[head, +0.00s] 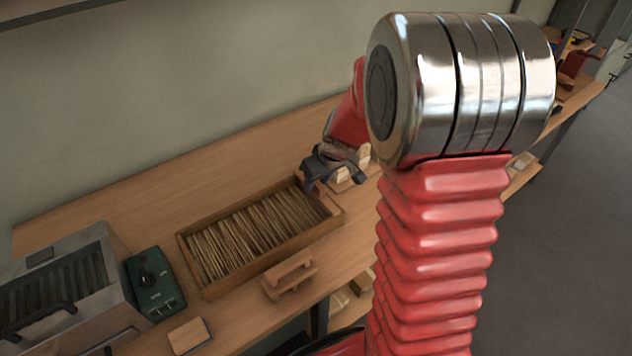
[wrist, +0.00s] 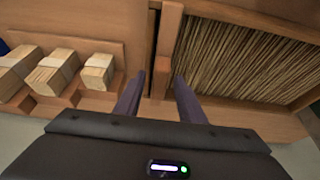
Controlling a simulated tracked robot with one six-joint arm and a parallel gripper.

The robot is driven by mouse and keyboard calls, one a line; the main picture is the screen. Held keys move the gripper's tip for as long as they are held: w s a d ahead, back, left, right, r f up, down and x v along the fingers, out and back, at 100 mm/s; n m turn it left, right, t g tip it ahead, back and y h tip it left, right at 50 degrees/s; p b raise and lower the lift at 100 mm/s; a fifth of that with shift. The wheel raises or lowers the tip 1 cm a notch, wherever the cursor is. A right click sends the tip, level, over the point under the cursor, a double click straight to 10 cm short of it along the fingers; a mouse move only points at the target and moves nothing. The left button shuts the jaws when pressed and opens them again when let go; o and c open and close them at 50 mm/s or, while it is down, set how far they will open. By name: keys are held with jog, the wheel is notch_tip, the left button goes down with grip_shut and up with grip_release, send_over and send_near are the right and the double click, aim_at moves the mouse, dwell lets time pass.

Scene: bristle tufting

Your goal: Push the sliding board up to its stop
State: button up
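A shallow wooden tray (head: 272,258) full of long tan bristles (head: 255,232) lies on the bench. In the wrist view the sliding board (wrist: 169,45) is a narrow upright wooden strip beside the bristles (wrist: 245,50), with a dark narrow gap on its left. My gripper (head: 333,170) is at the tray's right end in the head view. In the wrist view my gripper (wrist: 160,78) has its two fingers apart, one on each side of the board's near end. Whether either finger touches the board I cannot tell. The fingertips are partly hidden in the head view.
Bound wooden-looking bundles (wrist: 52,72) sit in a rack left of the tray in the wrist view. In the head view a wooden stand (head: 290,276), a green control box (head: 154,283) and a grey metal machine (head: 70,285) are nearby. The bench behind the tray is clear.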

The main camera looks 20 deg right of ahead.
jog(key=shift+c, duration=0.2)
grip_shut()
dwell(0.3)
